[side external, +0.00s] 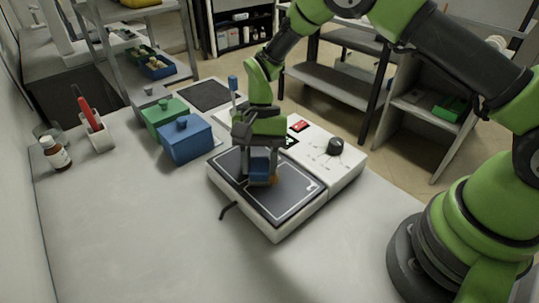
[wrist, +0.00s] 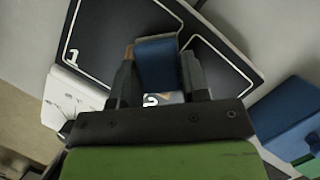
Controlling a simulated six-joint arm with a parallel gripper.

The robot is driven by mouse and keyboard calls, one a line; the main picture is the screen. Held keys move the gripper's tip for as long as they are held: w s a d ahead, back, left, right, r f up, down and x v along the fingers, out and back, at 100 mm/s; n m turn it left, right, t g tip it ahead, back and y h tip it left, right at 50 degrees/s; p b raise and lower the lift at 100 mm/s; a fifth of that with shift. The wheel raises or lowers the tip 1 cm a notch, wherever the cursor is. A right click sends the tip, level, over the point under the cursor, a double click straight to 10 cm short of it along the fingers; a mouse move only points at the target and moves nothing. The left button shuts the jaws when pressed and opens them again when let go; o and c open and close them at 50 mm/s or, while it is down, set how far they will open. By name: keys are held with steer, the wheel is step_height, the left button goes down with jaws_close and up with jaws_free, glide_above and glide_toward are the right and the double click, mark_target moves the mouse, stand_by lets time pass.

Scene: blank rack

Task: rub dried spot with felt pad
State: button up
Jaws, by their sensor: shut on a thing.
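My gripper (side external: 260,170) is shut on the blue felt pad (side external: 259,165), low over the dark plate (side external: 285,203). In the wrist view the pad (wrist: 157,66) sits between the two fingers of my gripper (wrist: 159,72). The pad appears to be at the plate's surface, but I cannot tell for sure whether it touches. A small orange-brown patch, likely the dried spot (side external: 273,180), shows beside the pad's lower right. In the wrist view a brownish bit (wrist: 129,51) shows at the pad's left edge. The pad hides the area beneath it.
The plate lies on a white device with a black knob (side external: 335,146). A blue lidded box (side external: 187,142) and a green one (side external: 160,117) stand behind left. A brown bottle (side external: 56,153) and a holder with a red-handled tool (side external: 97,135) stand far left. The front table is clear.

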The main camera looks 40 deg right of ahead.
steer(key=shift+a, duration=0.85)
steer(key=shift+w+a, duration=0.25)
steer(key=shift+w, duration=0.25)
steer(key=shift+d+f, duration=0.1)
steer(key=shift+d, duration=3.35)
steer(key=shift+a+r, duration=0.2)
steer(key=shift+a, duration=1.05)
steer(key=shift+a+f, duration=0.15)
steer(key=shift+a, duration=1)
steer(key=shift+a+f, duration=0.1)
steer(key=shift+a, duration=1)
steer(key=shift+r, duration=0.85)
step_height(320, 180, up, 7)
steer(key=shift+f, duration=0.2)
